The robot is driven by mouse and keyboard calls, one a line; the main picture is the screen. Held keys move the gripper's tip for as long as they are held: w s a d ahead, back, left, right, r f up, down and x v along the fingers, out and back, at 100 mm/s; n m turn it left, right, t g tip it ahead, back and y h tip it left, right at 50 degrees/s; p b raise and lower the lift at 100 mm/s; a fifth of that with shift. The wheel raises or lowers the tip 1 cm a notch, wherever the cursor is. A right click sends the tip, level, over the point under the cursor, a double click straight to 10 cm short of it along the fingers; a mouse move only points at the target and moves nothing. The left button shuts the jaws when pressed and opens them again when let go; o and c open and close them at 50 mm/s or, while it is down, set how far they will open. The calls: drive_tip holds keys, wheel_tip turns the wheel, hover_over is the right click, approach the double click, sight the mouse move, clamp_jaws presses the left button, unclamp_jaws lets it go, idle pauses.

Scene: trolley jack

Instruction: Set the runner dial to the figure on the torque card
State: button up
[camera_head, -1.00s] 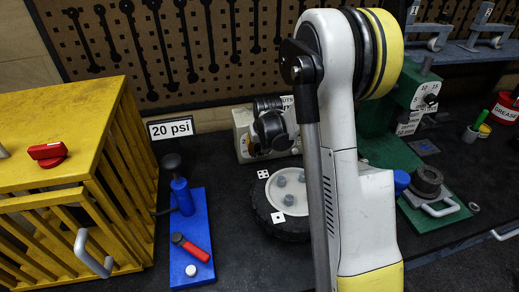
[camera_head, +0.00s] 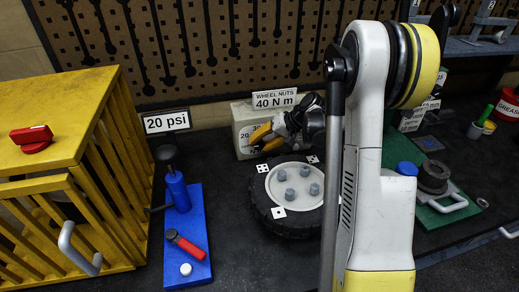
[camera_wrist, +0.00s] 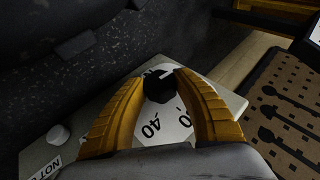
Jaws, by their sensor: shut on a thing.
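The torque card (camera_head: 275,99) reads "WHEEL NUTS 40 N m" and stands on top of the cream runner box (camera_head: 243,122) in the head view. The box's dial face carries figures; 30 shows in the head view. My gripper (camera_head: 268,138), with yellow fingers, is at the front of this box. In the wrist view my gripper (camera_wrist: 164,78) is shut on the black dial knob (camera_wrist: 160,88), one finger on each side. Beyond the knob's near side, 40 is printed on the white dial face (camera_wrist: 152,122), with another figure, partly hidden, beside it. A pale mark shows at the knob's far edge.
A wheel (camera_head: 297,190) with several nuts lies in front of the box. A blue pump (camera_head: 190,235) and a yellow cage (camera_head: 65,110) stand to the left, near a "20 psi" card (camera_head: 167,122). A green base (camera_head: 440,215) is right of my arm.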

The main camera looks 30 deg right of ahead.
drive_tip(key=y+b, duration=0.1)
drive_tip(key=t+y+b, duration=0.1)
drive_tip(key=b, duration=0.1)
drive_tip(key=shift+d+f+m, duration=0.1)
drive_tip(key=shift+f+m, duration=0.2)
drive_tip(key=shift+r+t+y+b, duration=0.1)
drive_tip(key=shift+t+y+b, duration=0.2)
drive_tip(key=shift+y+b, duration=0.55)
drive_tip(key=shift+r+m+y, duration=0.1)
drive_tip(key=shift+m+y, duration=0.15)
drive_tip(key=shift+m, duration=0.05)
drive_tip(key=o, duration=1.2)
drive_tip(key=v, duration=1.2)
